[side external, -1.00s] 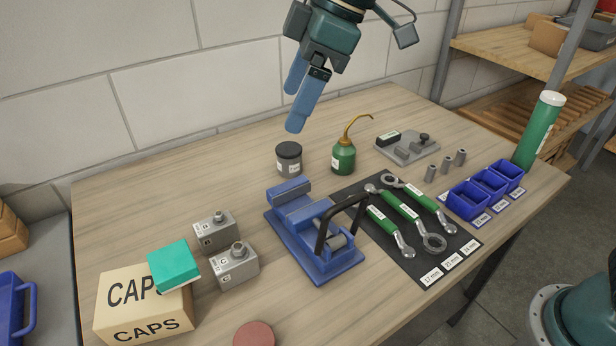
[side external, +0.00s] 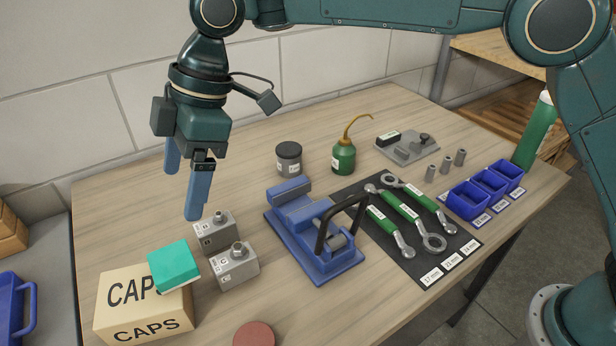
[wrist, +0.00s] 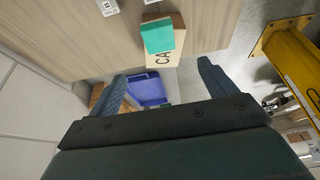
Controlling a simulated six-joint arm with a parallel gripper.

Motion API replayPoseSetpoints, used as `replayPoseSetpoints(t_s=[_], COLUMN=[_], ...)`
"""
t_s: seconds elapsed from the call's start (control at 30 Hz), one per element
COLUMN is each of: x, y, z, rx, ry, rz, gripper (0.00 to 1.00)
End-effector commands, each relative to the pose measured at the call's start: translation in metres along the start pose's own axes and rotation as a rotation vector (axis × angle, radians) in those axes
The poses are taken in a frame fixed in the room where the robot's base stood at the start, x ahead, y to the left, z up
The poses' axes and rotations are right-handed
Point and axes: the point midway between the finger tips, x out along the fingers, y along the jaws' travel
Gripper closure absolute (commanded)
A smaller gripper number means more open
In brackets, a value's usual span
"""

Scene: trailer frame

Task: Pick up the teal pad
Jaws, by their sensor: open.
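The teal pad (side external: 174,265) lies on top of the cardboard box marked CAPS (side external: 146,306), at the left front of the bench. In the wrist view the pad (wrist: 157,36) shows at the top, on the box (wrist: 170,60), beyond my fingertips. My gripper (side external: 184,190) is open and empty, fingers pointing down. It hangs above the bench, behind and higher than the pad, near the grey metal blocks. In the wrist view its two blue fingers (wrist: 162,80) stand wide apart with nothing between them.
Two grey metal blocks (side external: 215,234) (side external: 236,268) stand close to the right of the pad. A blue vise (side external: 315,240) sits further right. A dark jar (side external: 289,158), a green oil can (side external: 343,158) and wrenches on a black mat (side external: 425,268) lie beyond. A red disc (side external: 254,335) is at the front.

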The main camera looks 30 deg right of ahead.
Motion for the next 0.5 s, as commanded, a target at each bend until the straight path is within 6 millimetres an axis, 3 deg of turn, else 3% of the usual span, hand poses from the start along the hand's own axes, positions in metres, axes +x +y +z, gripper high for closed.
replayPoseSetpoints(t_s=[0.17, 0.5], x=[0.013, 0.062], y=[-0.001, 0.0], z=[0.0, 0.001], rx=[0.001, 0.002], ry=[0.0, -0.002], rz=[-0.003, -0.002], gripper=[0.16, 0.16])
